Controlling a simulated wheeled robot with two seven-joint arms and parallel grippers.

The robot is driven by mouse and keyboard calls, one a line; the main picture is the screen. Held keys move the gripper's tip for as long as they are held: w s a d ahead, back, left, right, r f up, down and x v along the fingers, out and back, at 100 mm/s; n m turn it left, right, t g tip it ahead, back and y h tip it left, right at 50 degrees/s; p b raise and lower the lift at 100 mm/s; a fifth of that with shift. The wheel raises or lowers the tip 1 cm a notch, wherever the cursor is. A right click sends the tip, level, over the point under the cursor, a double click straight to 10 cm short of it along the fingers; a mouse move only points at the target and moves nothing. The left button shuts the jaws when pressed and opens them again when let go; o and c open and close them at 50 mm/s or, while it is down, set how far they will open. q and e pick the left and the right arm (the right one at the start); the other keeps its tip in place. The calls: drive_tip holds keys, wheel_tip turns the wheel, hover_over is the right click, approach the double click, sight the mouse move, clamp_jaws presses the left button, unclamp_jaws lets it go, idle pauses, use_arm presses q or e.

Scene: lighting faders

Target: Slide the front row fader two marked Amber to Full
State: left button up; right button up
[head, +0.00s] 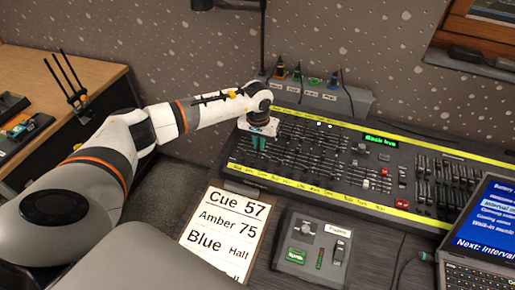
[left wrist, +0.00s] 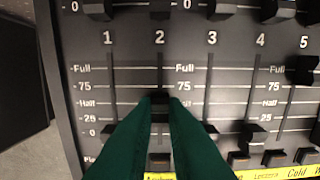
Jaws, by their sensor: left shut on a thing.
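The lighting desk (head: 330,150) lies under my left gripper (head: 258,142), which reaches its left end. In the left wrist view my left gripper (left wrist: 160,98) has its green fingertips close together on the cap of front row fader two (left wrist: 160,97), under the printed 2. The cap sits about between the Half and 75 marks and is partly hidden by the fingers. Fader one (left wrist: 108,130) and fader three (left wrist: 210,128) stand near 0. The yellow label strip (left wrist: 285,173) is partly covered by the fingers. My right gripper is not in view.
Fader four (left wrist: 253,130) is low and fader five (left wrist: 303,72) is high. Back row caps (left wrist: 222,10) line the top. A cue sheet (head: 215,235), a small control box (head: 312,250) and a laptop (head: 485,220) lie in front of the desk.

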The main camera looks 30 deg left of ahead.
use_arm(q)
drive_tip(key=shift+w+a+b, duration=0.2)
drive_tip(key=shift+w+b, duration=0.55)
drive_tip(key=shift+w+a+b, duration=0.15)
drive_tip(key=shift+w+b, duration=0.55)
drive_tip(key=shift+w, duration=0.05)
drive_tip(key=shift+r, duration=0.15)
drive_tip(key=o, duration=0.4)
drive_tip(key=shift+o, duration=0.2)
drive_tip(key=shift+r+p, duration=0.85)
drive_tip(key=shift+r, duration=0.4)
drive_tip(key=shift+r, duration=0.1)
